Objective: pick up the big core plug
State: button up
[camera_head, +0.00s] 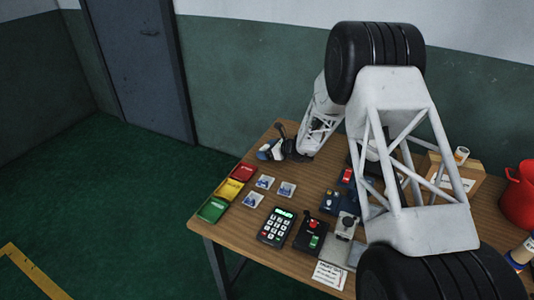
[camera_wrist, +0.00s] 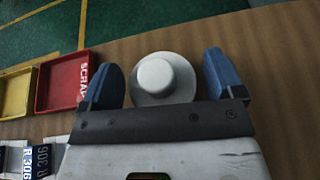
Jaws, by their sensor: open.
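A pale round plug (camera_wrist: 165,78), with a wide flange and a narrower raised knob, stands on the wooden table; I take it for the big core plug. My gripper (camera_wrist: 163,88) is open, with one blue finger on each side of the plug. A gap shows between the plug and each finger, so they look apart. How low the fingertips are relative to the plug is hard to tell. In the head view my gripper (camera_head: 271,151) is at the table's far left part, and the plug is mostly hidden there or too small to make out.
Red (camera_head: 242,172), yellow (camera_head: 229,189) and green (camera_head: 213,209) trays line the table's left edge. The red one reads SCRAP in the wrist view. Label cards (camera_head: 265,182), a keypad (camera_head: 277,227) and a button box (camera_head: 313,238) lie nearer. A red container (camera_head: 519,195) stands right.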

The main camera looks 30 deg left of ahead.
aim_at(267, 147)
jog(key=shift+c, duration=0.4)
jog(key=c, duration=0.7)
jog(key=shift+r, duration=1.6)
jog(key=shift+s+d+r, duration=0.15)
jog(key=shift+s+r, duration=0.05)
jog(key=s+d, duration=0.3)
jog(key=s, duration=0.1)
jog(key=s+d+r, duration=0.1)
jog(key=s+d, duration=0.2)
jog(key=s, duration=0.1)
jog(key=s+d, duration=0.3)
jog(key=s, duration=0.1)
jog(key=shift+s+d+r, duration=0.15)
jog(key=shift+s+r, duration=0.05)
